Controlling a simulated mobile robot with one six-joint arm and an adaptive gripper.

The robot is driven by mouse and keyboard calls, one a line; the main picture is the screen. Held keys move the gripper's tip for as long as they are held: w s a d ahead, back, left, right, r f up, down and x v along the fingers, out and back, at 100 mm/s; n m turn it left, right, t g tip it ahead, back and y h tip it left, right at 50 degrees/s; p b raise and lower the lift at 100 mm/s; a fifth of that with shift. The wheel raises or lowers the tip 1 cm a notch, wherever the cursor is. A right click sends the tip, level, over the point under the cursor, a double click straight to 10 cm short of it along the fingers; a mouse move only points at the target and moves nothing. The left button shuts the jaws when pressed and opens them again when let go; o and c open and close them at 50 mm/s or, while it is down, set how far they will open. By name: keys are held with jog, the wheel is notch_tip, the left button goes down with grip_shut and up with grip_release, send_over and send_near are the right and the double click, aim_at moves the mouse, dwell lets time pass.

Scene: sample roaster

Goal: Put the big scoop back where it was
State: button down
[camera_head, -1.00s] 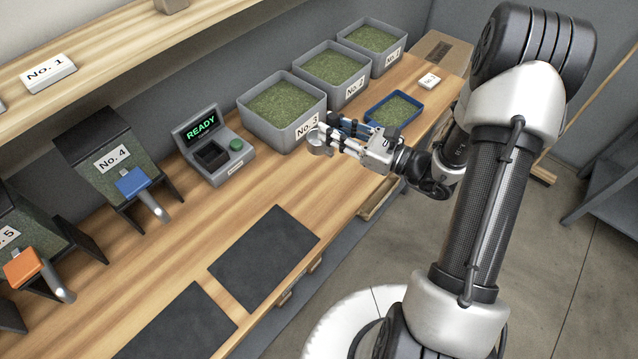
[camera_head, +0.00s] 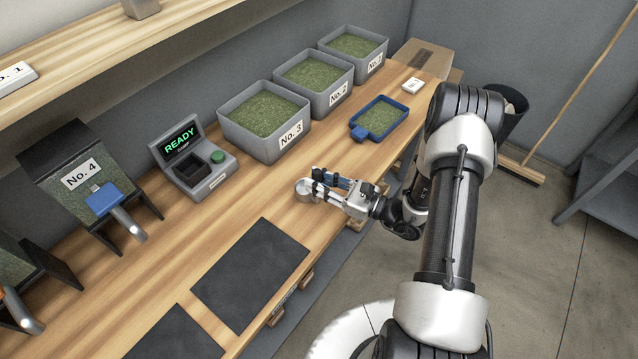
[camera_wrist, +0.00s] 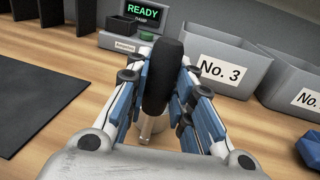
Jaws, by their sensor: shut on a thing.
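The scoop (camera_head: 304,191) shows in the head view as a small metal cup at the tips of my gripper (camera_head: 322,186). In the wrist view my gripper (camera_wrist: 163,84) is shut on the scoop's thick black handle (camera_wrist: 162,72), which stands up between the blue-padded fingers. A bit of pale metal (camera_wrist: 151,127) shows below it. The scoop is over the wooden worktop, in front of the No. 3 bin (camera_head: 264,118). I cannot tell whether it touches the wood. Most of its bowl is hidden by the fingers.
A dark mat (camera_head: 250,272) lies left of my gripper. A blue tray of green beans (camera_head: 358,133) stands behind and to the right. The READY device (camera_head: 192,160) and No. 4 dispenser (camera_head: 70,190) stand further left. Bare wood lies between mat and bins.

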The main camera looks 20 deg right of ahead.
jog(key=shift+f, duration=0.15)
jog(key=c, duration=1.4)
grip_release()
